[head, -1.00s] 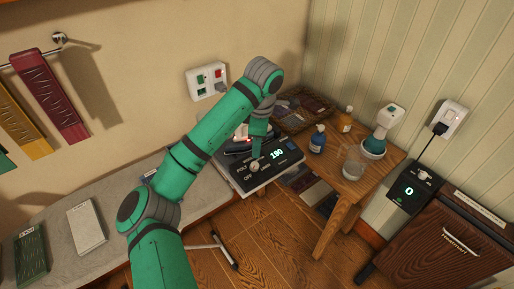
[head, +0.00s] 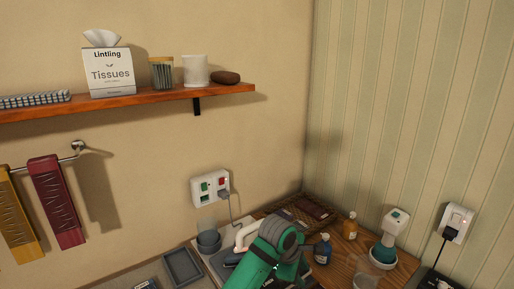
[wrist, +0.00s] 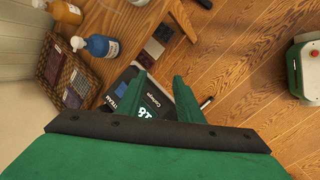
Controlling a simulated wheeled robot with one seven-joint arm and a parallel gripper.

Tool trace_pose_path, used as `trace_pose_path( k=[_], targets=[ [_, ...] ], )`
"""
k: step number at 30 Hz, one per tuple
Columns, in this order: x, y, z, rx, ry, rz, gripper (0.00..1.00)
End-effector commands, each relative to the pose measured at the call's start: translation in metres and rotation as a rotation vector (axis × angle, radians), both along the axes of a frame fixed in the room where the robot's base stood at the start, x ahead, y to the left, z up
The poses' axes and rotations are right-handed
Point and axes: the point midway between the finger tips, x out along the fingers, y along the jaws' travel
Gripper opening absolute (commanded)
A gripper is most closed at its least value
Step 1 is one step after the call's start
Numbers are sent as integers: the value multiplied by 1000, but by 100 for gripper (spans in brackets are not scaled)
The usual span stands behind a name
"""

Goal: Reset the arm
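My green arm (head: 262,262) rises into the bottom middle of the head view, in front of the low table's left end. My gripper is not seen there. In the wrist view, my gripper (wrist: 160,82) shows two green fingers apart with nothing between them; it is open. Beyond the fingers is a dark control panel (wrist: 147,105) with lit digits, partly covered by them. I cannot tell the distance between fingertips and panel.
A blue bottle (head: 322,250), an orange bottle (head: 350,226), a clear glass (head: 368,274) and a white-and-green device (head: 392,228) stand on the wooden table. A shelf (head: 140,101) holds a tissue box. In the wrist view, the wood floor (wrist: 245,60) right of the fingers is mostly clear.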

Motion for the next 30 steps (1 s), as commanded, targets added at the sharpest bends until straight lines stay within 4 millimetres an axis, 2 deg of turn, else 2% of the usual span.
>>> trace_pose_path(
  k=[1, 6, 12, 15, 23, 30],
  targets=[
    [-4, -17, -10, -47, -22, -29, 33],
    [-12, -62, -27, -181, -137, -107, 33],
    [-25, -100, -42, -308, -284, -154, 33],
    [-32, -112, -50, -353, -359, -161, 33],
    [-57, -126, -72, -412, -552, -136, 33],
    [-88, -116, -98, -378, -716, -82, 33]
  ],
)
